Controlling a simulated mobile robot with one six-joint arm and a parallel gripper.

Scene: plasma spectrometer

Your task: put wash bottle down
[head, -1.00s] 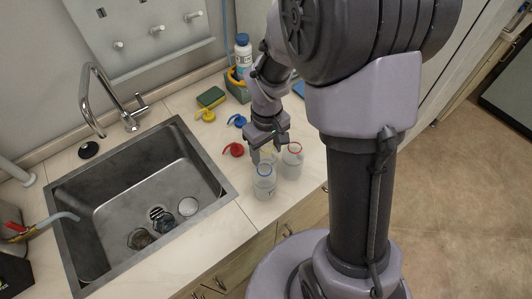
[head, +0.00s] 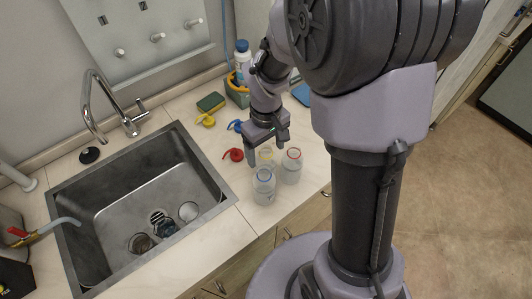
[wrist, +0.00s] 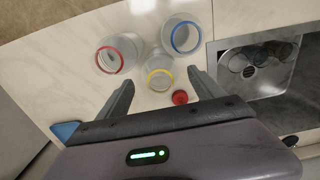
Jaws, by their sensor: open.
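Three open-topped clear wash bottles stand upright close together on the counter: one with a yellow ring (head: 266,155), one with a blue ring (head: 263,187) and one with a red ring (head: 291,168). In the head view my gripper (head: 268,149) is over the yellow-ringed bottle and partly hides it. The wrist view shows my gripper (wrist: 160,78) open. The yellow-ringed bottle (wrist: 159,77) lies between and just beyond its fingertips, with visible gaps to both. The blue-ringed bottle (wrist: 181,38) and red-ringed bottle (wrist: 117,53) are beyond.
A red cap (head: 234,155), a blue cap (head: 236,126) and a yellow cap (head: 205,120) lie on the counter. The sink (head: 110,185) holds several round items. A green sponge (head: 210,102) and a white bottle (head: 242,55) are behind. Counter front edge is close to the bottles.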

